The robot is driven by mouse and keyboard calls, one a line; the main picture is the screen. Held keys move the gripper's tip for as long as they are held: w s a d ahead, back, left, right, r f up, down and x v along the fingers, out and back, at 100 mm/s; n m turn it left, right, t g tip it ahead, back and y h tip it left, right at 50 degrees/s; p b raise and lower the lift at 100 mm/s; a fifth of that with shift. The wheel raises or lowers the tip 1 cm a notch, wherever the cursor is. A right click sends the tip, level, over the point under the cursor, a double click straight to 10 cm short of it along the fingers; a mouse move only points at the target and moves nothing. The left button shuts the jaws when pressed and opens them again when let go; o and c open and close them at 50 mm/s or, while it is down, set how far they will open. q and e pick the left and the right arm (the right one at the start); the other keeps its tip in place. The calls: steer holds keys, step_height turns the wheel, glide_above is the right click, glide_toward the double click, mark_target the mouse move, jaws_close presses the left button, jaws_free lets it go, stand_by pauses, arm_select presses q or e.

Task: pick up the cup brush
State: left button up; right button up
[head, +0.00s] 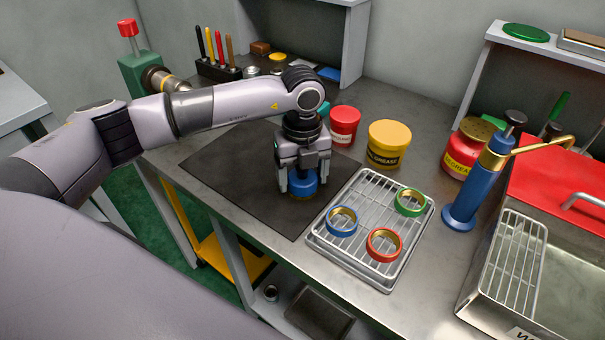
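My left gripper (304,184) points straight down over the dark mat (228,165) on the metal bench. Its two fingers stand on either side of a short round blue thing (303,187) with a brassy lower rim, which looks like the cup brush. This thing is upright and low at the mat, near the mat's right edge. Its top is hidden by the gripper. I cannot tell whether the fingers touch its sides or leave a small gap. My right gripper is not in view.
A wire rack tray (352,246) holding blue, red and green rings stands close to the gripper's right. Behind are a red tub (344,127) and a yellow grease tub (387,146). A blue pump bottle (472,190) and a red-lidded washer (553,190) stand at the right.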

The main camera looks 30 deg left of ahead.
arm_select(q)
steer(key=c, duration=0.6)
steer(key=shift+o, duration=0.2)
steer(key=shift+r, duration=0.1)
step_height(320, 180, up, 20)
steer(key=shift+b, duration=0.4)
